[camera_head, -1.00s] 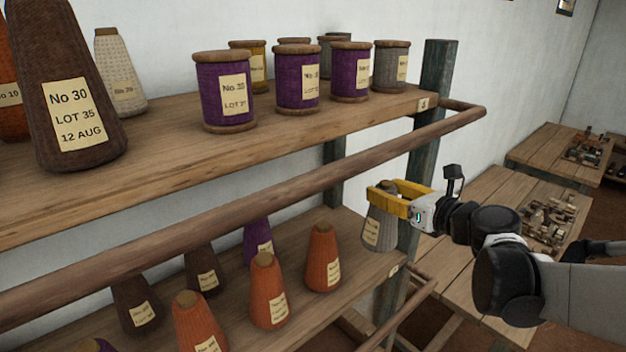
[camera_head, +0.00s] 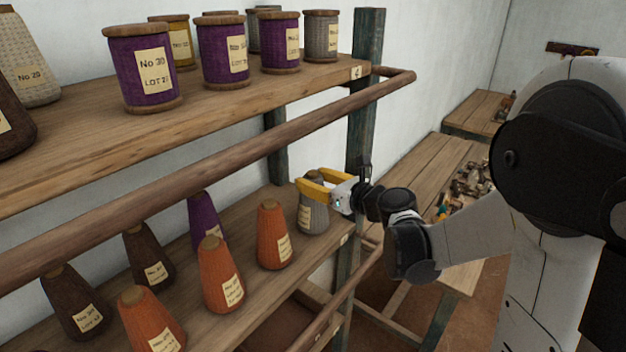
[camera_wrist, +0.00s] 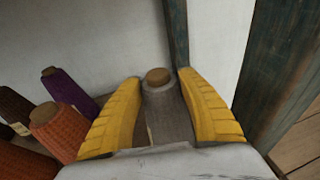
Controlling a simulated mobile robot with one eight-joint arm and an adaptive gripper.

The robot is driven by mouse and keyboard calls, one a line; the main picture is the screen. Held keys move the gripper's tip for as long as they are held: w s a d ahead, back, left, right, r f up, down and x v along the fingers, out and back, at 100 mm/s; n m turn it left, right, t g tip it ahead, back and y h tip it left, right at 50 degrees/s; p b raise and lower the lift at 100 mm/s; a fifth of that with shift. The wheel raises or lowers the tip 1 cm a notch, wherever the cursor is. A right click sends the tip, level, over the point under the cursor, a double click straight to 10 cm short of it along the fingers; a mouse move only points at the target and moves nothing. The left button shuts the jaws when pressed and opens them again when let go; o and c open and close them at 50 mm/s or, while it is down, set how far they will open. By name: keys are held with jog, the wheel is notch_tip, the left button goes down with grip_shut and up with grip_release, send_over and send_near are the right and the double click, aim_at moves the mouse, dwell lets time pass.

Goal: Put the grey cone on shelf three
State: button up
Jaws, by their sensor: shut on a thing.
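The grey cone (camera_head: 312,217) is upright at the right end of the lower shelf (camera_head: 262,285), with its base at or just above the boards; I cannot tell if it touches. My gripper (camera_head: 311,182) is shut on the cone's upper part, its yellow fingers on either side. In the wrist view, the cone (camera_wrist: 160,105) stands between the two fingers of my gripper (camera_wrist: 163,78). The small tag (camera_head: 344,239) on this shelf's edge is too small to read surely.
An orange cone (camera_head: 272,236) stands close left of the grey cone, with several more orange, brown and purple cones further left. A wooden rail (camera_head: 200,160) runs in front of the upper shelf (camera_head: 230,98), which holds spools. A dark post (camera_head: 363,100) stands close behind my gripper.

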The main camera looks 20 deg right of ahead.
jog(key=o, duration=1.3)
jog(key=shift+o, duration=0.2)
jog(key=shift+s+d+r, duration=0.1)
jog(key=shift+r, duration=0.05)
jog(key=v, duration=1.1)
jog(key=s+a+f+n+g+h, duration=0.1)
jog(key=s+a+f+n+g, duration=0.15)
jog(key=s+a+n, duration=0.4)
jog(key=s+a+f+n+g+h, duration=0.1)
jog(key=s+f+n+g, duration=0.15)
jog(key=n, duration=0.75)
jog(key=s+d+f+n+g+h, duration=0.2)
jog(key=s+n+h, duration=0.2)
jog(key=s+n, duration=0.6)
jog(key=n, duration=0.4)
jog(key=shift+s+d+h, duration=0.3)
jog(key=shift+s+d, duration=0.05)
jog(key=shift+d, duration=0.05)
